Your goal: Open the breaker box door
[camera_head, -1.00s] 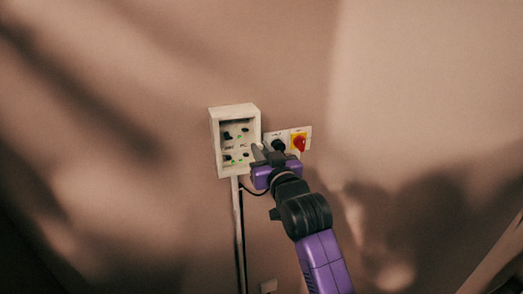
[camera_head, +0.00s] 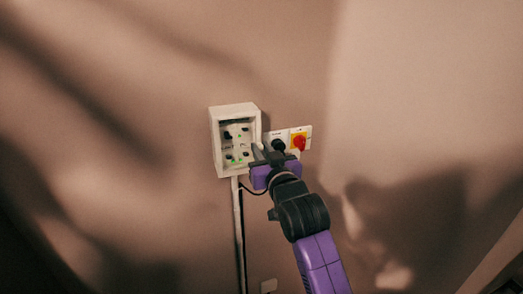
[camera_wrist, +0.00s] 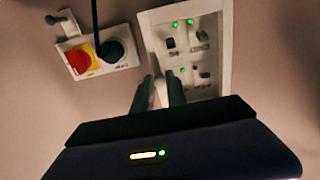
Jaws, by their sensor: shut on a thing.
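The breaker box (camera_head: 214,145) is a pale box fixed to the wall, and it also shows in the wrist view (camera_wrist: 222,84). Dark switches and green lights are visible on its front. My gripper (camera_head: 261,151) is at the box's lower right edge. In the wrist view my gripper (camera_wrist: 161,92) has its two dark fingers on either side of a narrow pale piece at the box's edge. The fingers are shut on this piece, which looks like part of the breaker box door. I cannot make out the door's full outline or its opening angle.
A white plate with a red and yellow rotary switch (camera_head: 299,143) is just right of the box, beside a black plug (camera_wrist: 112,50) and cable. A pale conduit (camera_head: 238,225) runs down the wall below the box. Open wall lies to the left.

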